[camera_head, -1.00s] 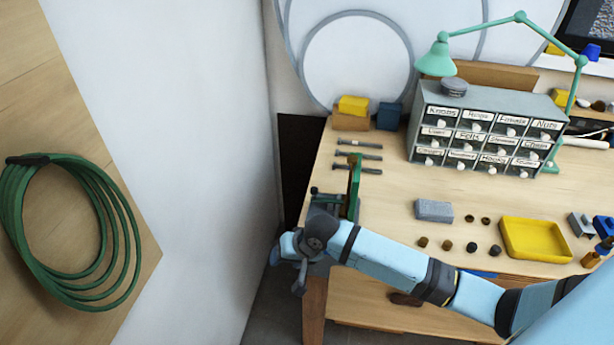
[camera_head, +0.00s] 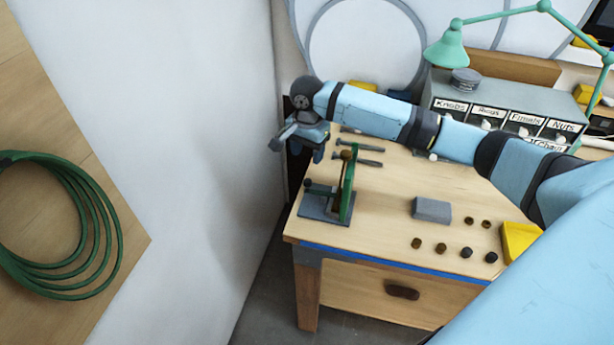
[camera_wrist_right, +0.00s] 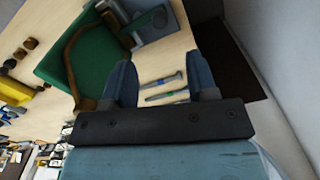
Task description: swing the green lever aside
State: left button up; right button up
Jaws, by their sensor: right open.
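The green lever (camera_head: 349,185) stands upright on a small grey metal base (camera_head: 322,206) near the left corner of the workbench. A brown bar shows along it. My right gripper (camera_head: 304,142) is beyond the lever, up and to the left of it in the head view, apart from it. In the right wrist view the lever (camera_wrist_right: 88,58) appears as a large green plate left of the open fingers (camera_wrist_right: 160,78), with the grey base (camera_wrist_right: 160,28) above. My left gripper is not in view.
Several screws (camera_head: 360,147) lie on the bench beyond the lever. A grey block (camera_head: 431,210), several small dark knobs (camera_head: 467,252) and a yellow tray (camera_head: 518,240) are to the right. The drawer cabinet (camera_head: 500,112) stands behind my arm. A white wall (camera_head: 200,130) is close on the left.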

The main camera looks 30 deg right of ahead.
aim_at(308, 181)
notch_tip(308, 181, down, 10)
jog(key=shift+d+f+p, duration=0.1)
jog(key=shift+p, duration=0.55)
jog(key=c, duration=0.9)
